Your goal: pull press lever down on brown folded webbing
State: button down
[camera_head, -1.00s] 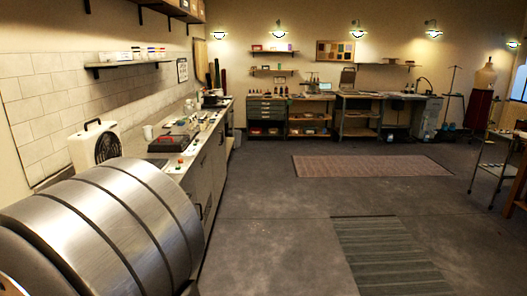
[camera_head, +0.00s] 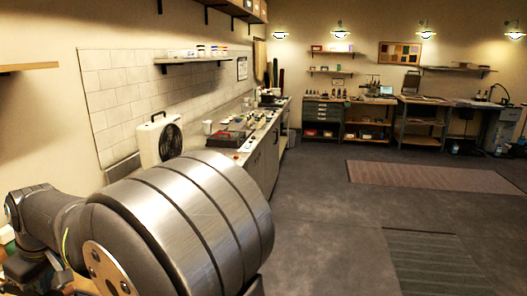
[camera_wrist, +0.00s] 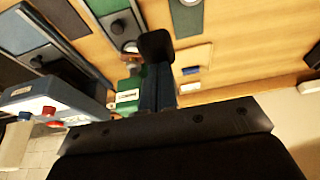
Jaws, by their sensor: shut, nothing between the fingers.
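In the wrist view my gripper (camera_wrist: 156,48) is shut, its dark fingers together and pointing up the picture above a wood tabletop (camera_wrist: 215,62). A green object (camera_wrist: 130,92) with a pale label is just left of the fingers, partly hidden behind them. I cannot tell whether it is part of the press, or whether the fingers touch it. I cannot make out the press lever or the brown folded webbing in either view. In the head view my arm fills the lower left, and its gripper cannot be made out.
A grey-white device (camera_wrist: 52,98) with a red knob is left of my gripper. Dark flat panels (camera_wrist: 62,15) lie at the upper left. In the head view a counter (camera_head: 262,135) with a white fan heater (camera_head: 158,140) runs along the wall. The floor (camera_head: 330,225) is open.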

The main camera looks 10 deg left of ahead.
aim_at(50, 295)
jog(key=shift+d+f, duration=0.1)
jog(key=shift+f, duration=1.95)
jog(key=shift+f, duration=1.25)
jog(key=shift+a+f, duration=0.1)
jog(key=shift+a, duration=0.1)
